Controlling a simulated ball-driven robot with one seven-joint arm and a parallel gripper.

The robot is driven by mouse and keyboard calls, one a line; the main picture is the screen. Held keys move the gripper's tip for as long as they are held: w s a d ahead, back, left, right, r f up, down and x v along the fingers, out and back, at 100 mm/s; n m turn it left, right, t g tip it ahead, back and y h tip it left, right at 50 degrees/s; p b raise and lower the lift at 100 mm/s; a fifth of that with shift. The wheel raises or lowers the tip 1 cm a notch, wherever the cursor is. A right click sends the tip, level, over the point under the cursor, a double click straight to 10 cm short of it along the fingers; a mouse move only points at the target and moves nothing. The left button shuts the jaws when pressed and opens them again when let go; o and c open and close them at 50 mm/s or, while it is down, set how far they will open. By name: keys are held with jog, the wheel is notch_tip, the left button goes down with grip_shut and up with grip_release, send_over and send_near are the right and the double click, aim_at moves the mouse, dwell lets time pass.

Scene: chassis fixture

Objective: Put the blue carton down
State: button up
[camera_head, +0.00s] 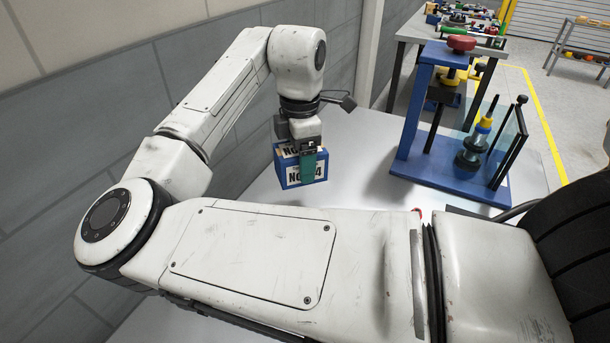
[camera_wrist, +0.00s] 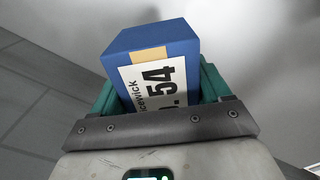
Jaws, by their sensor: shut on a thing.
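The blue carton (camera_head: 290,176) has white labels with black lettering and is held under my wrist, over the left part of the white table (camera_head: 350,190). My gripper (camera_head: 308,165) has green fingers and is shut on the carton. In the wrist view the green fingers of my gripper (camera_wrist: 158,92) lie on both sides of it. I cannot tell whether the carton's underside touches the table.
A blue fixture (camera_head: 440,165) with a red knob, a dark stacked part and clear panels stands on the table's right side. The table between carton and fixture is clear. A grey wall (camera_head: 100,85) runs along the left. Another bench (camera_head: 410,28) with parts stands behind.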

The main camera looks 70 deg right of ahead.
jog(key=d+f, duration=0.2)
jog(key=f, duration=0.1)
jog(key=d+f, duration=0.1)
jog(key=shift+w+d+f, duration=0.15)
jog(key=shift+w, duration=0.2)
jog(key=shift+d+f, duration=0.15)
jog(key=shift+f, duration=0.8)
jog(key=shift+d+f, duration=0.15)
jog(key=shift+f, duration=0.75)
jog(key=shift+f, duration=0.1)
jog(key=o, duration=1.2)
notch_tip(320, 180, up, 12)
jog(key=shift+r, duration=0.1)
